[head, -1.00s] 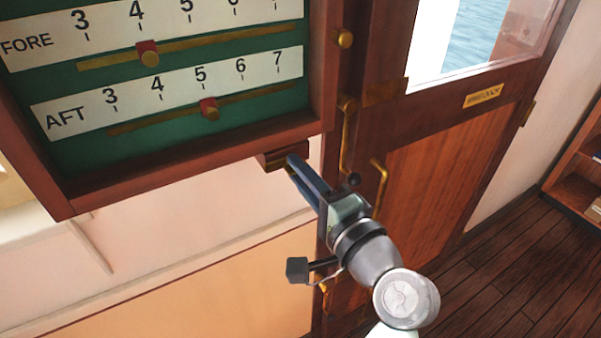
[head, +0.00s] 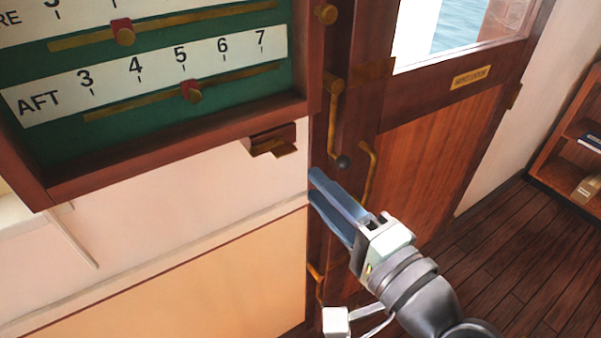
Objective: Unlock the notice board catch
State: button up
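The notice board (head: 150,150) is a wooden-framed case with a green panel and FORE and AFT number scales, at the upper left. Under its lower right edge is a small dark wooden block with a brass piece, which looks like the catch (head: 272,141). Whether it is locked I cannot tell. My gripper (head: 316,184) is below and right of the catch, clear of it, in front of the door frame. Its two blue fingers are a little apart, with nothing seen between them.
A brass crank lever with a dark ball end (head: 335,115) hangs just above my fingers. A brass door handle (head: 368,172) is close behind them on the wooden door (head: 430,150). A bookshelf (head: 575,150) stands at far right.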

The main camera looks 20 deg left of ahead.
jog(key=v, duration=0.4)
dwell(0.4)
jog(key=w+d+r+n+t+h, duration=0.1)
jog(key=w+r+n+t+h, duration=0.2)
jog(key=r, duration=0.6)
jog(key=w+d+r+n+t+h, duration=0.25)
jog(key=r+t+h, duration=0.2)
jog(key=r, duration=0.35)
jog(key=s+d+r+n+t+h, duration=0.1)
jog(key=s+r+t+h, duration=0.2)
jog(key=r, duration=0.6)
jog(key=s+d+r+n+t+h+p, duration=0.1)
jog(key=s+r+t+h, duration=0.2)
jog(key=s+r+t, duration=0.3)
notch_tip(320, 180, up, 3)
jog(key=shift+r+h+p, duration=0.1)
jog(key=shift+h+p, duration=0.2)
jog(key=shift+h, duration=0.05)
jog(key=shift+s, duration=0.1)
